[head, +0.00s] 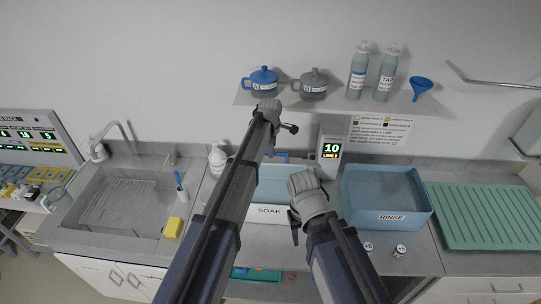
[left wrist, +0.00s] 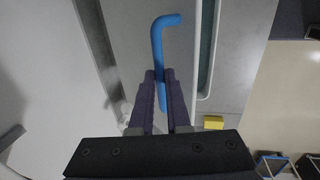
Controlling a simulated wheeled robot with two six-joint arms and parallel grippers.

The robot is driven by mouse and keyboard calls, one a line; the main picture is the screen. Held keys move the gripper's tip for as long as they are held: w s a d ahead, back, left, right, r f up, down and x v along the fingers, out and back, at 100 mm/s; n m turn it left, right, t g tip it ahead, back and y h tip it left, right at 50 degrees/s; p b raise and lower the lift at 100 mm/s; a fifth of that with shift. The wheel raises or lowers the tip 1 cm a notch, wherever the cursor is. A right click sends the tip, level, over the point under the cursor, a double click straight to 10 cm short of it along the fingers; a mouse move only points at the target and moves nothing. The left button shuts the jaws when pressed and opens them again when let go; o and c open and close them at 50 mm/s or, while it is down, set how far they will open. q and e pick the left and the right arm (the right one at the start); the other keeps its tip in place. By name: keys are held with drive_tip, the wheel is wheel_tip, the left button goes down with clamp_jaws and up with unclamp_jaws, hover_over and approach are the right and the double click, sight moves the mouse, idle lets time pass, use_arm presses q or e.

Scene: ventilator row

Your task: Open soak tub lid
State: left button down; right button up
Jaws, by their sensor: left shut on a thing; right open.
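The soak tub (head: 268,211) stands on the counter in the middle of the head view, with a white front marked SOAK. A pale blue surface shows above the label; my arms cover much of it, and I cannot tell how far the lid is raised. A blue handle (head: 279,154) shows at the tub's back edge. In the left wrist view, my left gripper (left wrist: 162,82) is shut on the bent blue handle (left wrist: 160,40). It shows higher in the head view (head: 270,112). My right gripper (head: 304,186) is open and empty over the tub's right side.
A blue rinse tub (head: 388,216) and green drainer (head: 485,215) stand to the right. A sink (head: 117,208) and yellow sponge (head: 173,227) are left. A timer (head: 330,150) stands behind. A shelf (head: 330,101) with pots and bottles is above.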

use_arm(q)
drive_tip(key=shift+w, duration=0.25)
drive_tip(key=c, duration=1.3)
unclamp_jaws()
drive_tip(key=shift+c, duration=0.2)
drive_tip(key=o, duration=0.4)
drive_tip(key=shift+w+f, duration=0.25)
drive_tip(key=shift+w, duration=0.05)
drive_tip(key=shift+o, duration=0.3)
drive_tip(key=shift+s+r, duration=0.15)
drive_tip(key=shift+s, duration=0.15)
drive_tip(key=s+f+b, duration=0.9)
drive_tip(key=f+b, duration=0.5)
wheel_tip(320, 180, up, 8)
drive_tip(key=s+r+p, duration=0.1)
drive_tip(key=p, duration=0.8)
drive_tip(key=s+f+m+b, duration=0.6)
drive_tip(key=s+m, duration=0.1)
drive_tip(key=s, duration=0.2)
drive_tip(key=s+d+f+m+g+b, duration=0.1)
drive_tip(key=s+f+m+b, duration=0.5)
drive_tip(key=s+m, duration=0.1)
drive_tip(key=shift+s+f+g+y, duration=0.3)
drive_tip(key=shift+s+f+y, duration=0.1)
drive_tip(key=shift+s, duration=0.45)
use_arm(e)
wheel_tip(320, 180, down, 18)
drive_tip(key=shift+s+r, duration=0.2)
drive_tip(key=shift+s, duration=0.15)
